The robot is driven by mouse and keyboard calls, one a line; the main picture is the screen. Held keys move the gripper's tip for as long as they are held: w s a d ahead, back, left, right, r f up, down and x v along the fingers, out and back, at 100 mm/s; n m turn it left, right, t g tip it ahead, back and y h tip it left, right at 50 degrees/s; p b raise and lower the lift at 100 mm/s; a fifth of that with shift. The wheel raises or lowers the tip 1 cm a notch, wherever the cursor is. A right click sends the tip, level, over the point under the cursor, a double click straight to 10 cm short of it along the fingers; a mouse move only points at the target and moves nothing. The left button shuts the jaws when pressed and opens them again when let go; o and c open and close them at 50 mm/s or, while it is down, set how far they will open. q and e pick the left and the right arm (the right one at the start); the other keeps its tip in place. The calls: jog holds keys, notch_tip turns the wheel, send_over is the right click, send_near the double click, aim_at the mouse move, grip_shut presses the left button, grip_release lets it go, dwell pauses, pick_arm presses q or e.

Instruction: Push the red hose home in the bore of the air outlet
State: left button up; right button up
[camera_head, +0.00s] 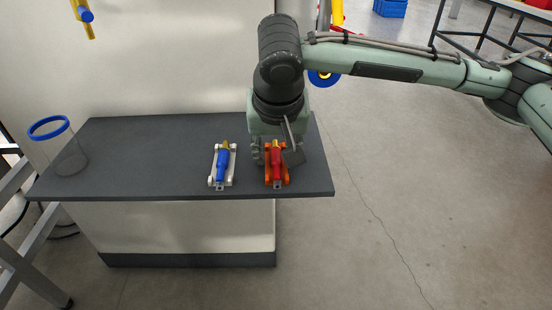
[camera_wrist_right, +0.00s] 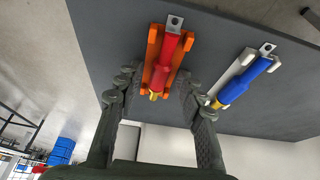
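The red hose (camera_head: 276,161) lies in an orange cradle (camera_head: 268,180) near the right end of the dark table. In the right wrist view the red hose (camera_wrist_right: 164,60) shows a yellow end, with the orange cradle (camera_wrist_right: 152,50) around it. My right gripper (camera_head: 274,150) is over the cradle, partly covering it. In the wrist view its fingers (camera_wrist_right: 160,82) are apart, one on each side of the hose's yellow end; I cannot tell whether they touch it. I cannot identify the air outlet with certainty; a yellow and blue fitting (camera_head: 85,15) shows at the upper left. My left gripper is not in view.
A blue hose (camera_head: 223,163) lies in a pale cradle (camera_head: 212,180) left of the red one. The middle-left of the table is clear.

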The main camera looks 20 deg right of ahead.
grip_shut()
jog(key=shift+r, duration=0.15)
